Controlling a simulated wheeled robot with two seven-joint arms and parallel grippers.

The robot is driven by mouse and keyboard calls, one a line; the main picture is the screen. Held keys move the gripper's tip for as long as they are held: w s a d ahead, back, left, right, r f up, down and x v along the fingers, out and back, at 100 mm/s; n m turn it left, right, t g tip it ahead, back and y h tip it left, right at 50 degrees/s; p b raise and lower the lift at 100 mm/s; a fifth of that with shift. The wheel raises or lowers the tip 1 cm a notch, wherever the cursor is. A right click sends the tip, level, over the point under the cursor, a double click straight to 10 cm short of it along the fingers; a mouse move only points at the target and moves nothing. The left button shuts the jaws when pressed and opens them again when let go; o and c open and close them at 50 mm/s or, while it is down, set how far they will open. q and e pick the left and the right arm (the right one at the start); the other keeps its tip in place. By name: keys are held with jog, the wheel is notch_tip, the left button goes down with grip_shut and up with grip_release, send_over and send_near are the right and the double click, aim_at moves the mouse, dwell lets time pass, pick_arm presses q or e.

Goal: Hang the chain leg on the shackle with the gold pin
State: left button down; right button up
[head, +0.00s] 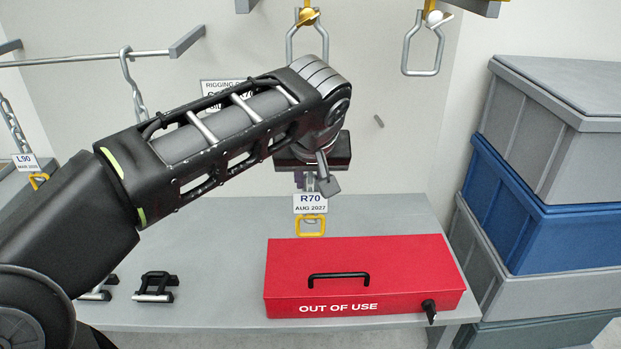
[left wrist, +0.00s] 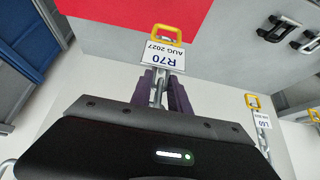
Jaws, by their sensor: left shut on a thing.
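My left gripper (head: 308,181) is shut on the R70 chain leg (left wrist: 158,96), purple fingers (left wrist: 165,92) on either side of it. Its white tag (head: 311,203) reads R70, AUG 2027, and a yellow end link (head: 311,232) hangs below, above the red box. The tag (left wrist: 163,54) and yellow link (left wrist: 166,33) also show in the left wrist view. The shackle with the gold pin (head: 307,16) hangs at top centre, above my left wrist, which hides part of its bow. A second shackle (head: 424,52) with a white pin hangs to its right. My right gripper is not in view.
The red OUT OF USE box (head: 390,272) lies on the grey table (head: 215,265). Black-handled fittings (head: 156,287) lie left of it. Stacked bins (head: 548,205) stand at right. Another chain (head: 134,85) and the L90 tag (head: 25,162) hang at left. A sign is partly hidden by my arm.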

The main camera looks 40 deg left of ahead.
pick_arm(q)
jog(key=w+a+f+p, duration=0.3)
jog(key=w+a, duration=0.5)
jog(key=w, duration=0.3)
jog(key=shift+w+a+p, duration=0.3)
jog(key=shift+a+p, duration=0.1)
jog(key=shift+p, duration=0.35)
dwell(0.6)
jog(key=shift+f, duration=0.1)
jog(key=c, duration=1.3)
grip_release()
jog(key=shift+o, duration=0.7)
jog(key=shift+f, duration=0.1)
jog(key=v, duration=0.8)
jog(key=shift+b, duration=0.35)
